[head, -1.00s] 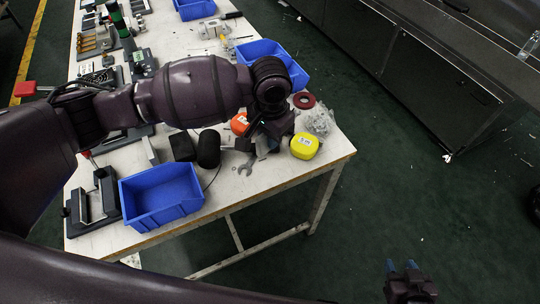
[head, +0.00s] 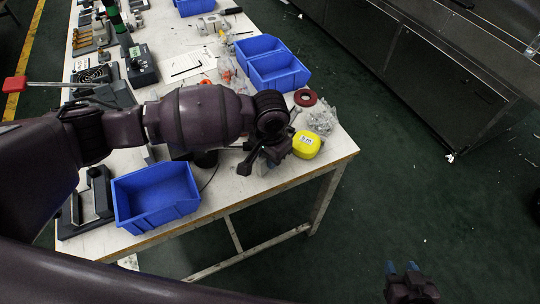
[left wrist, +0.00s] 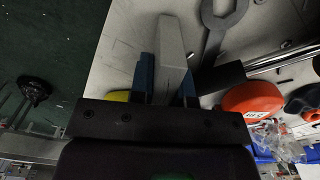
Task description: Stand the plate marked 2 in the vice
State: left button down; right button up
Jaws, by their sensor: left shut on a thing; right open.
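My left gripper (head: 268,152) is over the near right part of the workbench. In the left wrist view its blue fingertips (left wrist: 168,82) are shut on a flat grey plate (left wrist: 171,48), which points away from the palm. No number is readable on this plate. A dark fixture with pale upright sides (head: 92,200), which looks like the vice, stands at the bench's left edge, well left of the gripper. My right gripper (head: 403,268) is open and empty, off the bench over the floor.
A blue bin (head: 155,196) stands between the fixture and my left gripper. A yellow tape measure (head: 307,144), a red ring (head: 305,97) and a clear bag (head: 322,120) lie close to the gripper. A wrench (left wrist: 214,30) and an orange case (left wrist: 250,100) show beneath it.

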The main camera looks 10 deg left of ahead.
pick_arm(q)
jog(key=c, duration=1.1)
grip_release()
